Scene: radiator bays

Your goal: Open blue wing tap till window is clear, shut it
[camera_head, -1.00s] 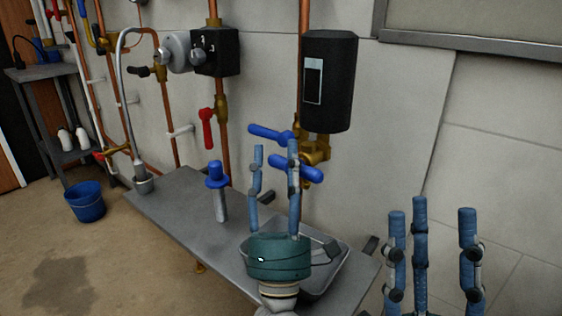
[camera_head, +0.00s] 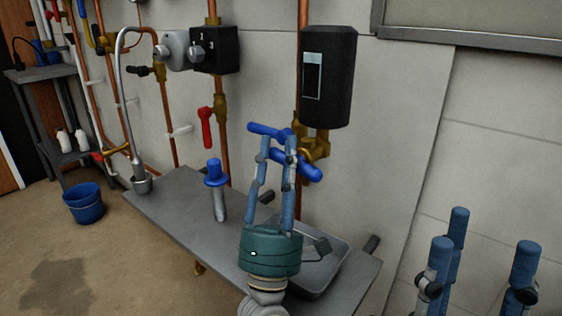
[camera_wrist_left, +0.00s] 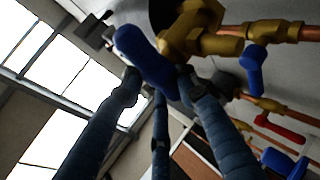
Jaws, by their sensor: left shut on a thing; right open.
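A blue wing tap (camera_head: 307,171) sits on brass fittings below a black cylinder (camera_head: 335,92). The cylinder's window (camera_head: 312,76) looks dark, with a pale strip at its top. My left gripper (camera_head: 278,143) reaches up from below and is shut on the blue wing tap; its fingers partly hide the tap. In the left wrist view, the near blue handle (camera_wrist_left: 145,55) lies between the fingertips. A second blue handle (camera_head: 268,131) shows at upper left of the tap. My right gripper (camera_head: 484,240) is open and empty at the lower right, partly out of frame.
A metal bench (camera_head: 180,210) below carries a grey tray (camera_head: 325,280) and a blue-topped post (camera_head: 216,185). A red lever (camera_head: 206,127) is on a copper pipe to the left. A blue bucket (camera_head: 84,204) stands on the floor.

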